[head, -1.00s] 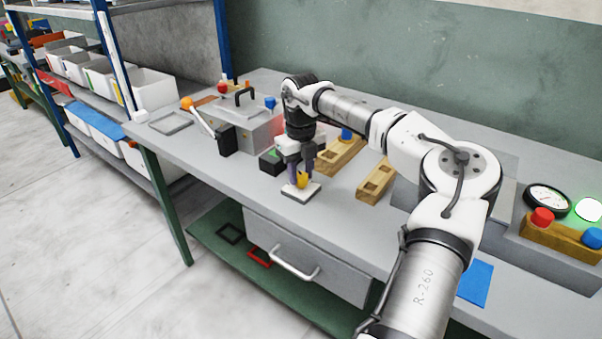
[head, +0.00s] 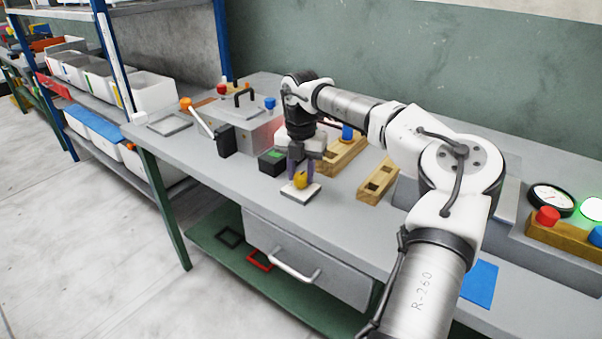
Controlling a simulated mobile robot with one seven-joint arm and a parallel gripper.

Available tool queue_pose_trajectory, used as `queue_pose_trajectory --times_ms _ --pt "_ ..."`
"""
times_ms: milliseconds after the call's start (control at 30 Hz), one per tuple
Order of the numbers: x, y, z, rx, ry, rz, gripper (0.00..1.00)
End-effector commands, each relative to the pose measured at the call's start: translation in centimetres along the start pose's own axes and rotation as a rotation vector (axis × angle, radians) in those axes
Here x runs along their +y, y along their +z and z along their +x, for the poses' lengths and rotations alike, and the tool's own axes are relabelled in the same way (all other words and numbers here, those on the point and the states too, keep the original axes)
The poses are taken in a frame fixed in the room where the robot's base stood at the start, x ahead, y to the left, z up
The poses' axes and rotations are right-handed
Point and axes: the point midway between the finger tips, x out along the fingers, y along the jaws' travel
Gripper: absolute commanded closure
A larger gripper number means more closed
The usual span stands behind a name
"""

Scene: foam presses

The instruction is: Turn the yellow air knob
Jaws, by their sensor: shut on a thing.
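The yellow air knob (head: 300,180) stands on a small pale square base (head: 300,193) near the front edge of the bench. My gripper (head: 301,174) points down over it, with its purple fingers around the knob. The gripper is shut on the knob, whose upper part is partly hidden by the fingers.
A black box with a green top (head: 273,160) stands just left of my gripper. Behind it is a grey press (head: 245,125) with an orange-tipped lever (head: 187,103). Wooden blocks with holes (head: 378,182) lie to the right. A drawer (head: 300,250) is below.

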Motion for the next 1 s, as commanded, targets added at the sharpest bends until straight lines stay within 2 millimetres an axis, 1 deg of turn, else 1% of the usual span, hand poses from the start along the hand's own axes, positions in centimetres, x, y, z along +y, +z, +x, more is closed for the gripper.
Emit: queue_pose_trajectory --times_ms 100,300,833,867,1000 --pt "0.02 0.01 0.00 -0.001 0.000 0.057 0.91" --pt "0.02 0.01 -0.03 -0.001 0.000 0.118 0.91" --pt "0.01 0.02 -0.06 -0.001 0.001 0.142 0.91" --pt "0.01 0.02 -0.07 -0.001 0.001 0.142 0.67" --pt "0.01 0.02 -0.05 -0.001 0.001 0.141 0.48"
